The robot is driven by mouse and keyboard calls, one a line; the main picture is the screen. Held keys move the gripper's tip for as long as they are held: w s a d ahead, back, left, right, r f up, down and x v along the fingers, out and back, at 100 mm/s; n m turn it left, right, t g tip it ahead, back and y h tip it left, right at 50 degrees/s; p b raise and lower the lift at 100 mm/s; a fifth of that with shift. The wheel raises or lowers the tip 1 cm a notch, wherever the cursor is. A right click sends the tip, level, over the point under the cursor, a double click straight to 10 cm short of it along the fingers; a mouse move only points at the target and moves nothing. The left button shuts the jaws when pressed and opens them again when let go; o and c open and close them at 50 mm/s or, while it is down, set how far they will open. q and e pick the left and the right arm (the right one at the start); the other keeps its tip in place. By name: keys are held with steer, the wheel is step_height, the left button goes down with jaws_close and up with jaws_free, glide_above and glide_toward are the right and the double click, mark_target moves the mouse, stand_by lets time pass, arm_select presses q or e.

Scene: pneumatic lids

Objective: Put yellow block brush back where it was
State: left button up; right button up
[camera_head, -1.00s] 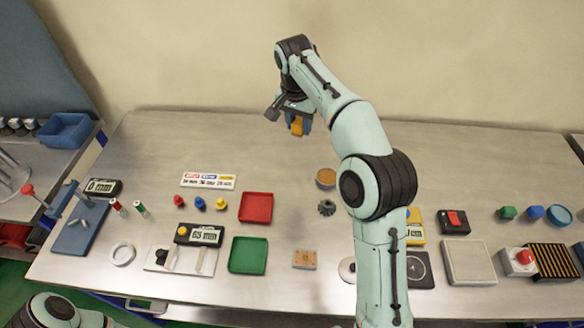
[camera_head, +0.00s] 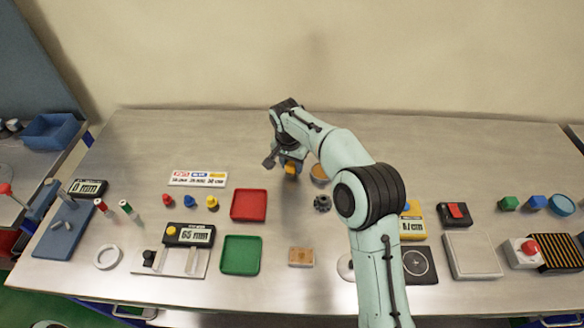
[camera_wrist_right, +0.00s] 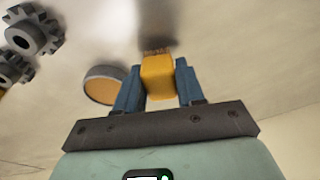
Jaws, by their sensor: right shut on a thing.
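The yellow block brush (camera_wrist_right: 158,77) is held between the two blue fingers of my right gripper (camera_wrist_right: 160,85) in the right wrist view. Its brown bristles stick out beyond the fingertips, over the bare metal table. In the head view the brush (camera_head: 291,169) shows as a small yellow piece under my right gripper (camera_head: 290,166), left of a round dish with an orange-tan top (camera_head: 320,175). I cannot tell whether the bristles touch the table. My left gripper is not in view.
A dark gear (camera_head: 322,203) lies just below the dish. A red tray (camera_head: 249,205) and a green tray (camera_head: 240,255) lie to the left. A wooden block (camera_head: 301,257) lies nearer the front. The table's back strip (camera_head: 220,130) is clear.

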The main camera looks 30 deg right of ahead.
mark_target(289, 167)
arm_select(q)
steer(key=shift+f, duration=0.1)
arm_select(e)
steer(key=shift+f, duration=0.65)
steer(key=shift+f, duration=0.15)
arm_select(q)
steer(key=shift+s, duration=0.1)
arm_select(e)
steer(key=o, duration=1)
steer(key=r, duration=0.4)
steer(key=a+r+p, duration=0.1)
steer(key=r, duration=0.3)
steer(key=s+r, duration=0.1)
steer(key=r, duration=0.3)
steer(key=shift+a+r+p, duration=0.15)
steer(key=shift+a+p, duration=0.1)
steer(key=shift+p, duration=0.05)
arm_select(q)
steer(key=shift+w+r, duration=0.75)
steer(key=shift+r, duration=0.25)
